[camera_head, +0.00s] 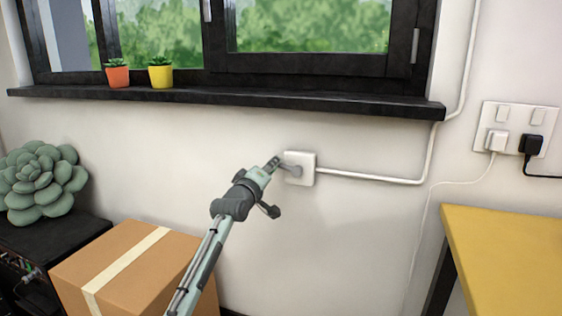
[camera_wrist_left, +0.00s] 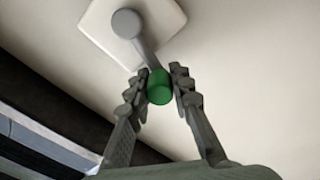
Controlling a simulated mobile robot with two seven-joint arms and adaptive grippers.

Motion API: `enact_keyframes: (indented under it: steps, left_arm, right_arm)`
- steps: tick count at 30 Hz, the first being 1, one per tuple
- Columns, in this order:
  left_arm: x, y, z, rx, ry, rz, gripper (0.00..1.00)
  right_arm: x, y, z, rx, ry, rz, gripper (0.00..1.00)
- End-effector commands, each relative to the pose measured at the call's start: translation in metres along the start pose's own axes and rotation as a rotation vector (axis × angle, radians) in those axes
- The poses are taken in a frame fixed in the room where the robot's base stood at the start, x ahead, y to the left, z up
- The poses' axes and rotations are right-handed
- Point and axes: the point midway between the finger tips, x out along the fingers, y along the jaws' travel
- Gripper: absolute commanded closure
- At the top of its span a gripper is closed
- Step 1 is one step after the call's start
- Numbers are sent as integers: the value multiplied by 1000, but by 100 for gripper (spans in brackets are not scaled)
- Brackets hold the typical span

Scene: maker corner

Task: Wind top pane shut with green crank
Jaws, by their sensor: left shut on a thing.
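The crank shows in the left wrist view as a grey arm (camera_wrist_left: 143,47) with a green knob (camera_wrist_left: 159,87). It sits on a white square wall plate (camera_head: 307,162) under the window sill, and the plate also shows in the left wrist view (camera_wrist_left: 95,30). My left gripper (camera_wrist_left: 160,88) is shut on the green knob, with a finger on each side. In the head view my left gripper (camera_head: 277,165) reaches the plate from the left and hides the knob. The window (camera_head: 318,65) is above; its top pane is cut off by the frame edge. My right gripper is not in view.
A black sill (camera_head: 230,103) holds an orange pot (camera_head: 118,77) and a yellow pot (camera_head: 160,76). A cardboard box (camera_head: 150,265) stands below my left arm. A yellow table (camera_head: 510,255) is at right. A white conduit (camera_head: 375,176) runs right from the plate.

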Motion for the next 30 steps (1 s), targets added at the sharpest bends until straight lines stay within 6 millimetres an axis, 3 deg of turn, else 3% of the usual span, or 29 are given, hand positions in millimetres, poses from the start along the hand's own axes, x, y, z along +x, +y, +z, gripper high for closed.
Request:
enact_keyframes:
  steps: [6,15,30]
  left_arm:
    - [-1,-14,5,-207,-3,-2,100]
    - [-1,-26,14,-437,-1,-2,100]
    - [-1,-34,21,-594,1,-2,100]
  right_arm:
    - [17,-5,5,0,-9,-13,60]
    - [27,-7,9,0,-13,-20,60]
    - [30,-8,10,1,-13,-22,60]
